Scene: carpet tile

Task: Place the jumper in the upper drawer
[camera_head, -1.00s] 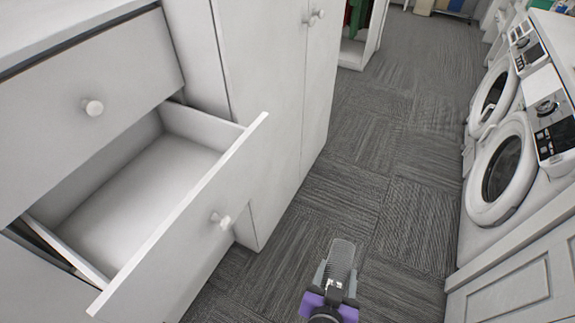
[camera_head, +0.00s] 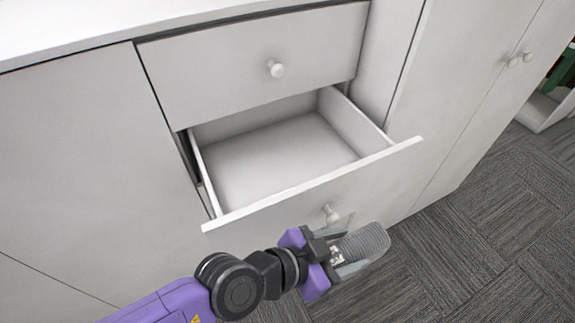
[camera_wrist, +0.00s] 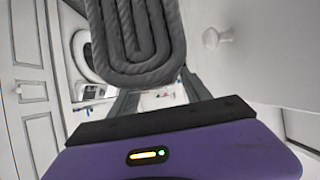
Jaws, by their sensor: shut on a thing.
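The jumper (camera_head: 366,242) is a grey, ribbed, rolled-up bundle. It also shows close up in the wrist view (camera_wrist: 135,40). My purple and black gripper (camera_head: 342,252) is shut on it and holds it in front of the open drawer, by that drawer's knob (camera_head: 331,214). The open drawer (camera_head: 275,155) is white and looks empty inside. Above it is a shut drawer (camera_head: 235,75) with a round knob (camera_head: 277,69). The jumper is outside the open drawer, and my gripper hides part of the drawer's front.
A white countertop (camera_head: 120,25) runs above the drawers. A shut cabinet panel (camera_head: 85,150) is on the left and a tall cabinet (camera_head: 455,100) on the right. The grey carpet (camera_head: 490,240) is clear at the right. A washing machine shows in the wrist view (camera_wrist: 80,50).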

